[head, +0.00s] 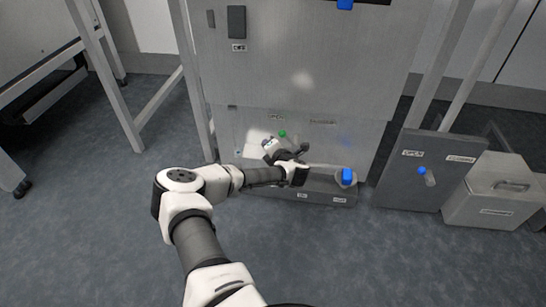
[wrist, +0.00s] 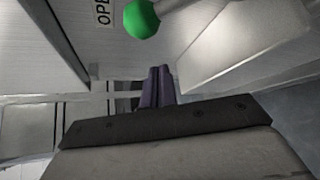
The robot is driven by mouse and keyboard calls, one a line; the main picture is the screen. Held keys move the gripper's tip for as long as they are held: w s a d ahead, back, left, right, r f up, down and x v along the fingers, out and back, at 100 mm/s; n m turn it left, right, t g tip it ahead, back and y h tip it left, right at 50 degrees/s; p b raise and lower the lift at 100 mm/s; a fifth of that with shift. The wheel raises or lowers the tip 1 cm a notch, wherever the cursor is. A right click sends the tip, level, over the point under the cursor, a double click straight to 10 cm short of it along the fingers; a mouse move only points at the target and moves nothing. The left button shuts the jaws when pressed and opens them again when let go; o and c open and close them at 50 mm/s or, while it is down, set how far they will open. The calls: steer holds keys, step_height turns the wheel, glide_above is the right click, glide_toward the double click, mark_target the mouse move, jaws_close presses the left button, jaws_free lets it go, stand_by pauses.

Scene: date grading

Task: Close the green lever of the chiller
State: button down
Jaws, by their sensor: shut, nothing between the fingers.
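The chiller (head: 320,75) is a grey metal cabinet straight ahead in the head view. The green lever's round knob (head: 282,134) shows low on its front; in the wrist view the knob (wrist: 141,18) is large at the top, beside a partly cut-off label starting "OPE" (wrist: 102,12). My gripper (head: 268,144) is low in front of the cabinet, close to the knob. In the wrist view its dark purple fingers (wrist: 159,87) are together and empty, below the knob in the picture. The lever's rod is mostly out of view, and I cannot tell whether the gripper touches it.
A blue knob (head: 347,177) stands at the cabinet's lower right. A grey panel (head: 405,190) with another blue knob (head: 422,171) and a grey box (head: 490,205) are to the right. Metal frame legs (head: 118,90) stand left. The floor in front is clear.

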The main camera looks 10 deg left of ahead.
steer(key=d, duration=0.1)
steer(key=d+r, duration=0.1)
steer(key=w+d, duration=0.1)
steer(key=shift+d+r+b, duration=0.15)
steer(key=shift+r+b, duration=0.25)
